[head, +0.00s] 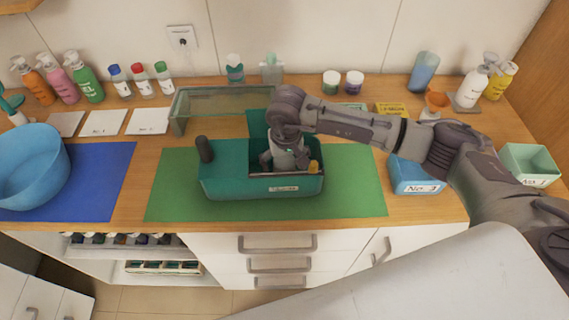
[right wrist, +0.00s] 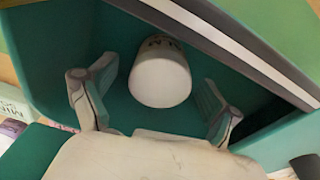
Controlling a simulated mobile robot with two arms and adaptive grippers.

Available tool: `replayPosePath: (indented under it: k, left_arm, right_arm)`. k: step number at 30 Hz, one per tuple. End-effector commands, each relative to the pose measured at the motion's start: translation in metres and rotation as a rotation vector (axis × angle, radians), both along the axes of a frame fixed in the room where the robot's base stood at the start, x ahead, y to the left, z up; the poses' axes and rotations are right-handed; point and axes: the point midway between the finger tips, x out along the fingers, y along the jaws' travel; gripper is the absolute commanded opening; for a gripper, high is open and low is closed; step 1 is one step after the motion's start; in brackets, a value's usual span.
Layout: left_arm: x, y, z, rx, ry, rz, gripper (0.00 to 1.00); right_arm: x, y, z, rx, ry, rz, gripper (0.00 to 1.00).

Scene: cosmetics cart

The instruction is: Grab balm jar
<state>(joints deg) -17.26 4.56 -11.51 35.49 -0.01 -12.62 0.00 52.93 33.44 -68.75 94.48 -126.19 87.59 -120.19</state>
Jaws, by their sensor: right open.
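A white round-topped container (right wrist: 160,82), with some dark lettering at its far edge, stands inside the teal box and looks like the balm jar. The teal box (head: 235,187) sits on the green mat. My right gripper (head: 284,163) reaches down into the box. In the right wrist view its fingers (right wrist: 152,98) are open, one on each side of the white container, with gaps on both sides. In the head view the gripper hides this container. My left gripper is not in view.
A small yellow-capped item (head: 313,166) is at the box's right end. A dark upright post (head: 205,149) rises at its left. A glass-topped stand (head: 222,98) is behind. Two small jars (head: 343,83) stand by the wall. A blue bin (head: 417,178) is at right.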

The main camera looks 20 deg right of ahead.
Motion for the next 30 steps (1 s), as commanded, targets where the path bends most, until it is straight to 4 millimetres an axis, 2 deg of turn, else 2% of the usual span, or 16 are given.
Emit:
replayPosePath:
  k: [7, 19, 30]
  left_arm:
    - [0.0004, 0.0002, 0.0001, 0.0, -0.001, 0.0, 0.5]
    - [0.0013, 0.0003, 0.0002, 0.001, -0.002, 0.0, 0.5]
    - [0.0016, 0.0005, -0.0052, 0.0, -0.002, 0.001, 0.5]
  right_arm:
    - [0.0003, 0.0, -0.0019, 0.0, 0.0, 0.0, 0.87]
    - [0.0003, -0.0002, -0.0016, 0.0, 0.0, 0.0, 0.21]
    - [0.0011, -0.0001, 0.0031, 0.001, -0.003, 0.0, 0.21]
